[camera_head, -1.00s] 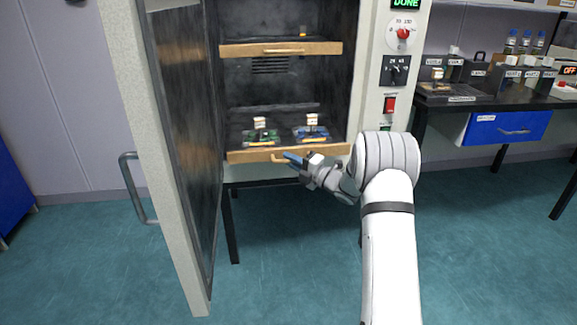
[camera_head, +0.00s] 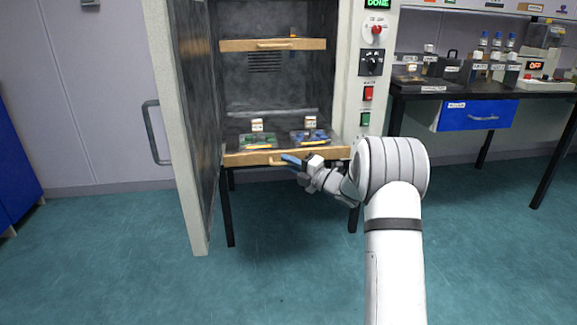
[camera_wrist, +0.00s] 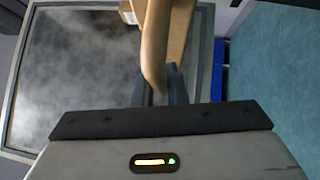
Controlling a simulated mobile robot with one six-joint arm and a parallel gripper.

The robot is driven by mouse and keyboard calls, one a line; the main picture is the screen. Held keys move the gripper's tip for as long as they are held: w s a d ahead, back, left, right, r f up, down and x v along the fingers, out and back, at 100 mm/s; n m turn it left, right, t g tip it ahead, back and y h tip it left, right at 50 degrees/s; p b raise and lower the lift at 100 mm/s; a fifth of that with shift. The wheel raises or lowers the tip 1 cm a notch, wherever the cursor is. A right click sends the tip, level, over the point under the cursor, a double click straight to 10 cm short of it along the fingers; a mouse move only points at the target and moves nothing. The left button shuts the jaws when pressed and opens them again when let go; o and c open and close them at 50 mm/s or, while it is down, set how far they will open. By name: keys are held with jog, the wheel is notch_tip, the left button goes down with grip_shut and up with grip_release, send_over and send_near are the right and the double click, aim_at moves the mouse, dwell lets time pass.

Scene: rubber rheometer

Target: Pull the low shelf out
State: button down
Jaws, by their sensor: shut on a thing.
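The low shelf (camera_head: 240,159) is a wooden-fronted shelf in the open cabinet. It bears two small items with white tags, one green (camera_head: 257,141) on the left and one blue (camera_head: 310,136) on the right. My gripper (camera_head: 284,160) is shut on the wooden handle at the middle of the shelf front. In the wrist view the handle (camera_wrist: 154,45) runs down between the dark fingers (camera_wrist: 160,88). The fingertips are partly hidden there by the handle and the gripper body.
The upper shelf (camera_head: 235,45) sits above in the cabinet. The cabinet door (camera_head: 180,130) stands open at the left. A control panel (camera_head: 369,65) is on the right post. A bench with a blue drawer (camera_head: 474,115) stands further right. The floor in front is clear.

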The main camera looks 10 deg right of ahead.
jog(key=shift+s, duration=0.1)
jog(key=c, duration=1.5)
grip_release()
jog(key=shift+o, duration=0.2)
jog(key=p+v, duration=0.2)
jog(key=v, duration=0.5)
jog(key=shift+s+d, duration=0.25)
jog(key=shift+f, duration=0.1)
